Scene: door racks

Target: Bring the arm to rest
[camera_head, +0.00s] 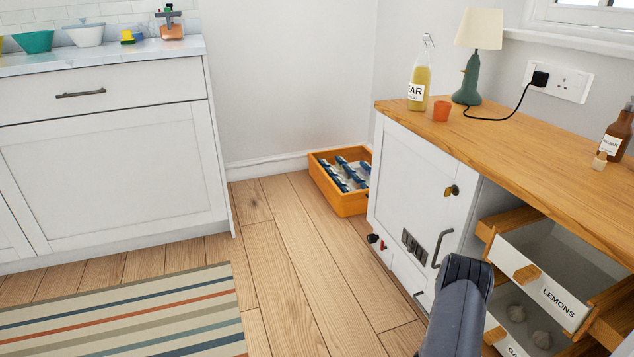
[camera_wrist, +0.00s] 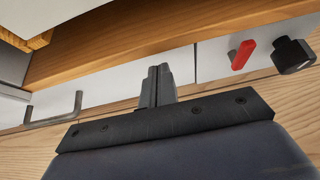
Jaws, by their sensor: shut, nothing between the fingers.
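My arm reaches up from the bottom of the head view, in front of the wooden-topped cabinet (camera_head: 415,180). In the wrist view my gripper (camera_wrist: 158,72) is shut, its two fingers together with nothing between them. It points toward the white cabinet front, between a grey bar handle (camera_wrist: 55,108) on the left and a red lever (camera_wrist: 243,54) with a black knob (camera_wrist: 294,55) on the right. I cannot tell how far the fingertips are from the cabinet. In the head view the gripper's fingers are hidden behind the arm.
Two drawers stand open at right, one labelled LEMONS (camera_head: 550,270). A bottle (camera_head: 420,78), an orange cup (camera_head: 441,111) and a lamp (camera_head: 478,50) stand on the wooden top. An orange crate (camera_head: 345,203) sits on the floor.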

